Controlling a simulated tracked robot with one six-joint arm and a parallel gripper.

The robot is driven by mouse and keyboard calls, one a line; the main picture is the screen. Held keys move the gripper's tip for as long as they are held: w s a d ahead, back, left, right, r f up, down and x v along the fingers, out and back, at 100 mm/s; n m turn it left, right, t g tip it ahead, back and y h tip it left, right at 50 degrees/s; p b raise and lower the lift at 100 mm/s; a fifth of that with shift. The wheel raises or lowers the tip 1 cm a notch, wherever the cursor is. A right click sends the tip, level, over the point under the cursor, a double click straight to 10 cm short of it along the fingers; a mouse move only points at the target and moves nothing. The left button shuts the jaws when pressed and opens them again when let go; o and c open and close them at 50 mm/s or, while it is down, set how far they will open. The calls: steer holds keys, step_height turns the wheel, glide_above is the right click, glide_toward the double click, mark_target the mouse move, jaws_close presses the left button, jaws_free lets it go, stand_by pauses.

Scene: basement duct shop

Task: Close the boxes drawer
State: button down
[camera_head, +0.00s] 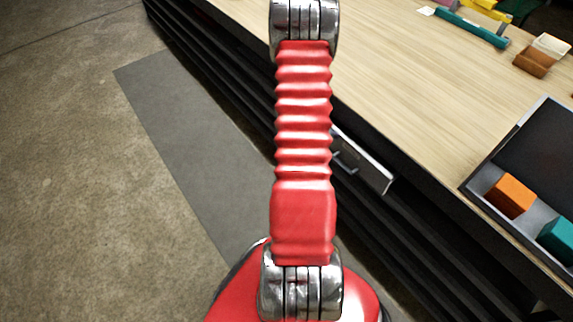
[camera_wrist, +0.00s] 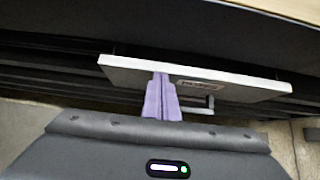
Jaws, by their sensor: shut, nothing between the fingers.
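The boxes drawer (camera_head: 362,163) shows in the head view as a pale front with a dark handle under the worktop edge, partly hidden behind my red arm. In the wrist view its white front panel (camera_wrist: 220,83) spans the middle, with a small label and a grey handle (camera_wrist: 200,104) to the right of my fingers. My gripper (camera_wrist: 162,84) shows two purple fingers, shut and empty, with tips overlapping the panel left of the label. I cannot tell whether the tips touch it. How far the drawer is out is hard to tell. My gripper is out of sight in the head view.
The wooden worktop (camera_head: 400,70) overhangs dark slatted shelving. A grey tray (camera_head: 480,190) with an orange block (camera_head: 511,196) and a teal block (camera_head: 557,240) sits at the right. The floor at left is clear.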

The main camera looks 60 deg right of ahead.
steer(key=w+a+f+v, duration=0.1)
steer(key=a+f+v, duration=0.1)
steer(key=v, duration=1.1)
stand_by(0.4)
steer(key=c, duration=2.5)
jaws_free()
steer(key=shift+s+d+f, duration=0.1)
